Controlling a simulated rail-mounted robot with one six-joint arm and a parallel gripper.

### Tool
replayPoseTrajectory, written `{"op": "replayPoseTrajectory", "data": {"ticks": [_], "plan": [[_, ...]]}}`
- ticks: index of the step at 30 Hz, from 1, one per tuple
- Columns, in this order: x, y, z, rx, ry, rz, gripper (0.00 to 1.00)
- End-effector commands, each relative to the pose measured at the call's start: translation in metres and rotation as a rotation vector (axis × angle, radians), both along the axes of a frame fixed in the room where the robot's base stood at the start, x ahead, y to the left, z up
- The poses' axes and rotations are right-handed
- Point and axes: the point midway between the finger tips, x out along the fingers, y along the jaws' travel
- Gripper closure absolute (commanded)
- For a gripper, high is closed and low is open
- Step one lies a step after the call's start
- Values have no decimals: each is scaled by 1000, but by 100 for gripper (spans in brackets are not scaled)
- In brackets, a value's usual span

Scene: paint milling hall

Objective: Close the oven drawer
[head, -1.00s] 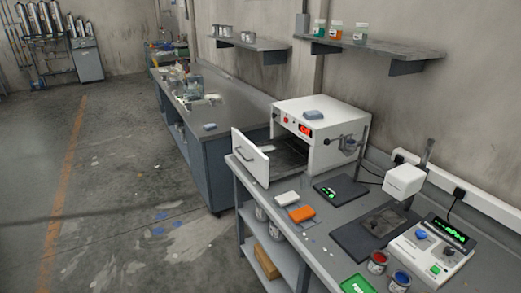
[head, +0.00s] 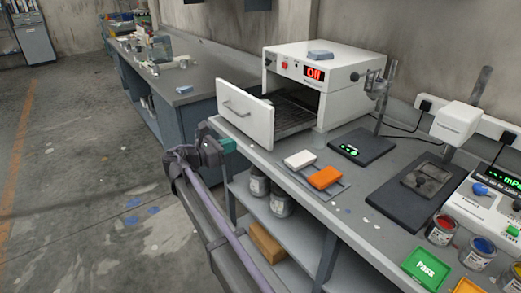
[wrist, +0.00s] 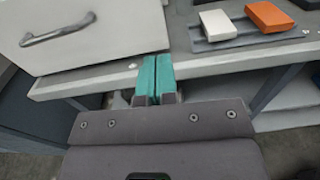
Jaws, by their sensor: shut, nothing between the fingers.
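The white oven (head: 318,85) stands on the grey bench, its red display reading "Off". Its drawer (head: 247,116) is pulled out to the left, showing a dark rack (head: 292,108) inside. The drawer's front panel has a grey bar handle, which also shows in the wrist view (wrist: 58,32). My gripper (head: 226,145) is beside the bench's front edge, just below and in front of the drawer. In the wrist view its two teal fingers (wrist: 155,72) are together with nothing between them, to the right of the drawer front. I cannot tell if they touch the bench edge.
A white block (head: 299,159) and an orange block (head: 324,178) lie on a grey tray near the bench edge. A black scale (head: 362,147) and a stand are further right. Paint cans (head: 441,229) stand at the right. Open floor lies left.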

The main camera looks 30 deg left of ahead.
Motion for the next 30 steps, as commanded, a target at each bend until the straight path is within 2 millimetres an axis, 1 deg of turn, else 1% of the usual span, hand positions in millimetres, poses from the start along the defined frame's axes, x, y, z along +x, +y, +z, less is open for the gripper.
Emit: {"op": "replayPoseTrajectory", "data": {"ticks": [1, 3, 7, 10, 14, 24, 27, 30], "plan": [[-7, 11, -1, -23, -10, 14, 100], [-11, 15, 2, -39, -17, 21, 100], [-8, 13, 4, -39, -17, 20, 100], [2, 9, 4, -38, -16, 18, 100], [25, 0, 4, -36, -16, 17, 100], [94, -24, 3, -35, -15, 17, 100], [109, -29, 3, -35, -15, 17, 100], [118, -32, 3, -35, -15, 18, 100]]}}
